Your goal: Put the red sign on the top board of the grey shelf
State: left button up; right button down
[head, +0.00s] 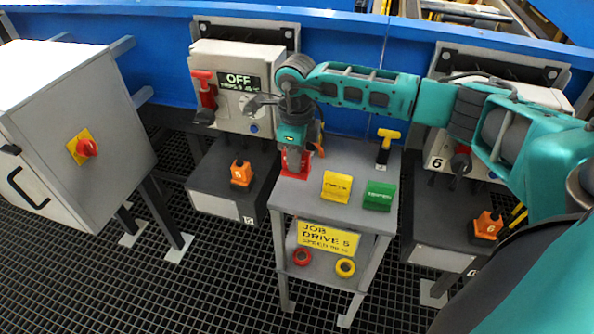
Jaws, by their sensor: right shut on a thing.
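My right arm reaches in from the right, and its gripper (292,150) points down at the back left corner of the grey shelf (311,206). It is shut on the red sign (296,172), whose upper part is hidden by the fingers. The red sign is at the top board's back left; I cannot tell whether its base touches the board. A yellow sign (337,187) and a green sign (378,196) stand on the top board to the right. My left gripper is not in view.
A yellow-handled tool (387,143) is at the top board's back right. The lower board holds a red ring (302,257) and a yellow ring (345,267). A switch box marked OFF (237,95) stands behind left, and a grey cabinet (95,130) at far left.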

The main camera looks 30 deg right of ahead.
jog(key=shift+f, duration=2.25)
jog(key=shift+f+b, duration=0.2)
jog(key=shift+b, duration=0.2)
jog(key=c, duration=1)
grip_release()
